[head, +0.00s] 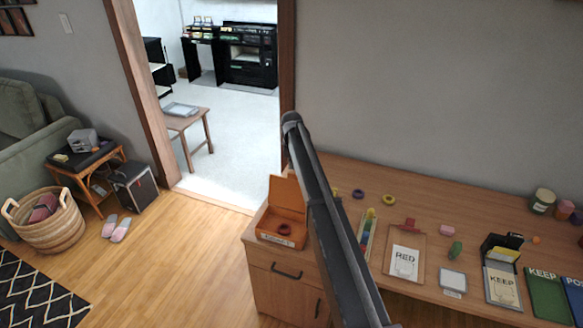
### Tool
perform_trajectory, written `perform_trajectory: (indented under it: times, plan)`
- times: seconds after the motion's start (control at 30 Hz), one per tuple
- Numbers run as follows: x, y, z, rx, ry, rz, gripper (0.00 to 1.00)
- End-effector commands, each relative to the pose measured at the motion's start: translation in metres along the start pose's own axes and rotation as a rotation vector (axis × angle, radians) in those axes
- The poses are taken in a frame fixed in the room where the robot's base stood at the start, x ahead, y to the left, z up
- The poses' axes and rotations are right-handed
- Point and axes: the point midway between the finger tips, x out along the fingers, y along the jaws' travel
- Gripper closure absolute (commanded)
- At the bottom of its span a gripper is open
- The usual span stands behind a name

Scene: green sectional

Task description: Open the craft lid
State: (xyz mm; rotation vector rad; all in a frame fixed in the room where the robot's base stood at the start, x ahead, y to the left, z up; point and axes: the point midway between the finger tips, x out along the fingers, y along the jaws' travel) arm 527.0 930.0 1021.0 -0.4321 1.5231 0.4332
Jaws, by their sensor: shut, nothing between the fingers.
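A small orange-brown craft box (263,229) stands at the left end of the wooden desk. Its lid (286,191) is raised at the back of the box, so the inside shows. A dark red ring (284,230) lies inside, and a pale label (277,240) with small, hard-to-read lettering is on the front. My dark arm link crosses the view just right of the box and hides part of the desk. My gripper is not visible in this view.
The desk (470,216) holds colored rings, a clipboard (404,264) reading RED, a black holder (500,246), a green KEEP folder (548,297) and jars (542,201). A drawer unit (282,287) is under the box. The floor (190,270) to the left is open.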

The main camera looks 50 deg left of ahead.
Motion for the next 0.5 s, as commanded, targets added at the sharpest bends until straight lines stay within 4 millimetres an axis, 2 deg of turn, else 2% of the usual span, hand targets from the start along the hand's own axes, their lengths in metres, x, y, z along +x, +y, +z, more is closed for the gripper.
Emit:
perform_trajectory:
  times: [0.03, 0.1, 0.5]
  plan:
    - [-0.009, 0.000, 0.004, 0.001, 0.000, 0.000, 1.00]
    - [-0.015, 0.000, 0.007, 0.001, 0.000, 0.000, 1.00]
    - [-0.043, -0.003, 0.026, 0.006, 0.000, 0.000, 1.00]
